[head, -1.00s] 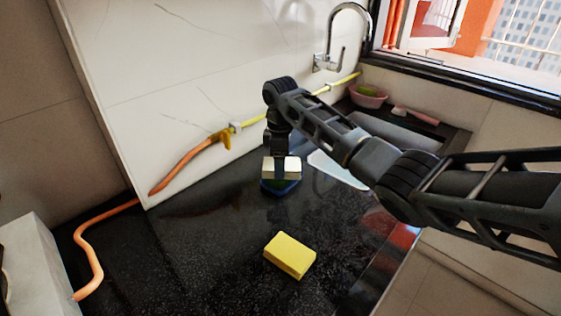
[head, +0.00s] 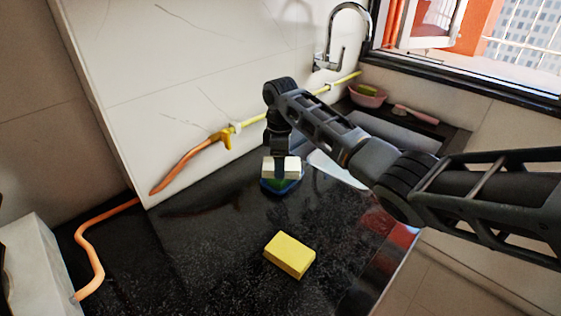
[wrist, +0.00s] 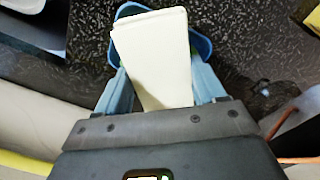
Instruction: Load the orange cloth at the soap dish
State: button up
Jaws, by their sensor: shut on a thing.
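A pale cream block, sponge-like, shows at my gripper (head: 281,163) in the head view. My gripper is shut on this cream block (wrist: 152,45), whose broad face shows between the light blue fingers in the wrist view. A small blue dish (head: 296,187) lies on the black counter right under the block, with green showing between them. Its blue rim also shows beyond the block in the wrist view (wrist: 203,45). I cannot tell whether the block touches the dish. No orange cloth shows in either view.
A yellow sponge (head: 289,255) lies on the counter nearer the front. An orange hose (head: 92,255) runs along the left and wall. A sink (head: 400,135), a faucet (head: 330,60) and a pink bowl (head: 367,96) are at the back right. The counter's middle is clear.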

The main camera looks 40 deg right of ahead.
jog(key=shift+r+p, duration=3.2)
jog(key=shift+r, duration=0.25)
